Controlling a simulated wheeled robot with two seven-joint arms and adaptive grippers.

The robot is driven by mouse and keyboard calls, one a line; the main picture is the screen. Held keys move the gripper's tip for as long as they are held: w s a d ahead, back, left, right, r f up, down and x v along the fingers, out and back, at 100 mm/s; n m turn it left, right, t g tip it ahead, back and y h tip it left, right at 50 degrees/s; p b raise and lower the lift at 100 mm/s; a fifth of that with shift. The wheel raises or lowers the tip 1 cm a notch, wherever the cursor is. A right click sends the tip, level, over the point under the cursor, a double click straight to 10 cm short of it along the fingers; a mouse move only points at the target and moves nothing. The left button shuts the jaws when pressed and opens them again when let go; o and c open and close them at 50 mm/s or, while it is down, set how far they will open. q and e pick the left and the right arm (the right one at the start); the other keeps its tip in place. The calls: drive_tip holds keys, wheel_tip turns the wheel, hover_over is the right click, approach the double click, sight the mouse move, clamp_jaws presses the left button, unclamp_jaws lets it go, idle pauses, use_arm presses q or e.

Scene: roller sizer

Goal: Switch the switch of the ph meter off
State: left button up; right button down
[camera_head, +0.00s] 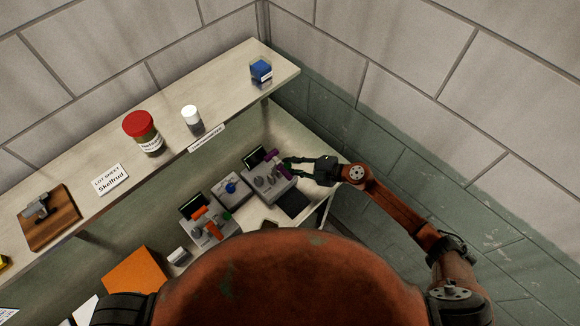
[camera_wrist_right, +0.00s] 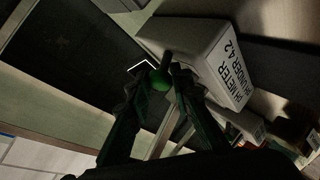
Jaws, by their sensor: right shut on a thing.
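The pH meter (camera_wrist_right: 200,55) is a pale grey box labelled "PH METER PH UNDER 4.2" in the right wrist view. A switch with a green ball knob (camera_wrist_right: 160,80) and a dark stem shows beside its edge. My right gripper (camera_wrist_right: 157,90) is shut on this switch, its fingers on either side of the knob. In the head view my right gripper (camera_head: 292,164) reaches in from the right to a grey instrument (camera_head: 267,186) with a purple part. The fingers partly hide the switch there, and its exact position is hard to tell. My left gripper is not in view.
Other instruments (camera_head: 231,189) (camera_head: 207,231) stand to the left on the lower bench. An upper shelf (camera_head: 222,107) above holds a red-lidded jar (camera_head: 143,133), a white-capped bottle (camera_head: 192,120) and a blue block (camera_head: 261,70). A tiled wall (camera_head: 430,110) is at the right.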

idle(0.4)
drive_tip(key=c, duration=1.7)
unclamp_jaws()
